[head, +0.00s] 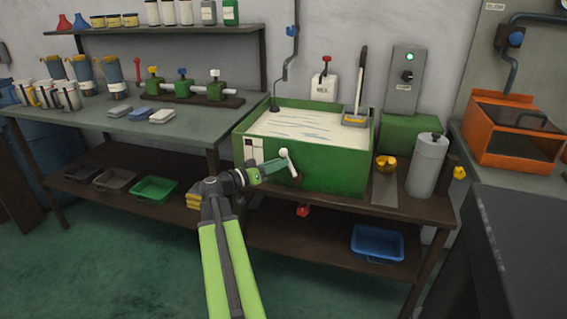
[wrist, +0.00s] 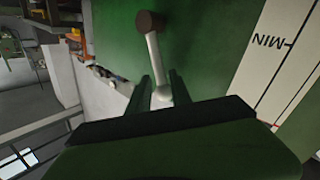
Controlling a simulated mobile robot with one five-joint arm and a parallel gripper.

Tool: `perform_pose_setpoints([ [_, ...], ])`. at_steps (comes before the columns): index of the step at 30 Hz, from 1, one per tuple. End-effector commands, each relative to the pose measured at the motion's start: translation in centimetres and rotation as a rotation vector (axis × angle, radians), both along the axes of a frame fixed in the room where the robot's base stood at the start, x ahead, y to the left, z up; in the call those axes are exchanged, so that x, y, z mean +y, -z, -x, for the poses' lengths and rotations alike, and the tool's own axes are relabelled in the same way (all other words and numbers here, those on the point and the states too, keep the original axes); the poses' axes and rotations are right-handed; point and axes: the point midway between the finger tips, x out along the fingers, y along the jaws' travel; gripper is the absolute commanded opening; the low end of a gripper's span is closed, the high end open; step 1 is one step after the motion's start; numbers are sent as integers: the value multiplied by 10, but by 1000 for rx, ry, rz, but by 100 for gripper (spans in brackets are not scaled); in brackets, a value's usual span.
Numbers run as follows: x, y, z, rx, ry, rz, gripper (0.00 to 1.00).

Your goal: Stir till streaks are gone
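A green tank (head: 330,160) on the bench holds a cream liquid (head: 300,128) with several blue-grey streaks on its surface. A small lever with a white rod and ball end (head: 284,153) is on the tank's front wall. My gripper (head: 278,163) is at this lever. In the wrist view, the fingers (wrist: 160,90) lie close on both sides of the white ball of the lever (wrist: 154,50) and look shut on it. A long-handled paddle (head: 357,95) stands at the tank's back right corner.
A control box with a green light (head: 405,80) is behind. An orange box (head: 512,130) is farther right.

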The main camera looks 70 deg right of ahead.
Motion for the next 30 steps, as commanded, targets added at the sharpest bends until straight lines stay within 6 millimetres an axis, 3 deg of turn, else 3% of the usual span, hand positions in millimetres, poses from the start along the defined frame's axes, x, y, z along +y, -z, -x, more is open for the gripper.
perform_pose_setpoints([
  [6, -20, 0, 12, 0, 0, 0, 25],
  [14, -21, 0, 14, 0, -1, 0, 25],
  [20, -21, 0, 14, 0, 0, 0, 2],
  [30, -21, 0, 14, 0, 1, 0, 0],
])
